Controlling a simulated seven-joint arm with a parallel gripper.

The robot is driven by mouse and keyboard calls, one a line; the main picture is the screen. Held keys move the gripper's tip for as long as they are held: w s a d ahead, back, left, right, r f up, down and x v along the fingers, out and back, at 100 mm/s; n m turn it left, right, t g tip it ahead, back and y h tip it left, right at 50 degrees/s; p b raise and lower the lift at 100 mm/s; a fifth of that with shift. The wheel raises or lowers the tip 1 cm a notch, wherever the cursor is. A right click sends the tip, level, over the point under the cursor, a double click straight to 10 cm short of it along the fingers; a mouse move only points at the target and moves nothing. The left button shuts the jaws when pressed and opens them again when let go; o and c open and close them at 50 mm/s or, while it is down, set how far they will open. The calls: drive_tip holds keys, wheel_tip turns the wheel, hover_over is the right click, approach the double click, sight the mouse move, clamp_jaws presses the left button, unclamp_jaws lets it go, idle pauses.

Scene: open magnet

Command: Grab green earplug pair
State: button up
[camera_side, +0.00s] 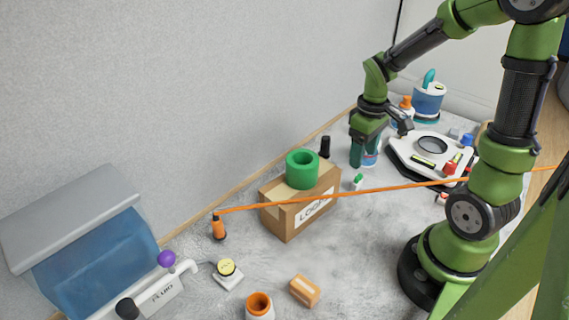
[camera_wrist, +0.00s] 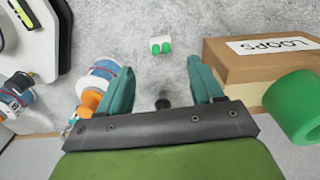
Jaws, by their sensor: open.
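The green earplug pair (camera_wrist: 160,48) sits in a small white holder on the grey table, ahead of my gripper in the wrist view. In the side view the pair (camera_side: 358,180) is small, just right of the cardboard box. My gripper (camera_wrist: 160,75) is open and empty, its two teal fingers apart. In the side view my gripper (camera_side: 362,158) hangs behind the earplugs, near the table, with its fingertips partly hard to make out.
The cardboard box (camera_side: 296,220) marked LOOPS carries a green ring (camera_side: 302,168). A blue-and-white bottle (camera_wrist: 103,78) lies close to the left finger. A white tray (camera_side: 431,152) stands right. An orange cord (camera_side: 400,186) crosses the side view. Table around the earplugs is clear.

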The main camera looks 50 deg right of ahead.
sight(359, 175)
wheel_tip(359, 175, down, 8)
drive_tip(key=shift+f, duration=0.1)
drive_tip(key=c, duration=1.1)
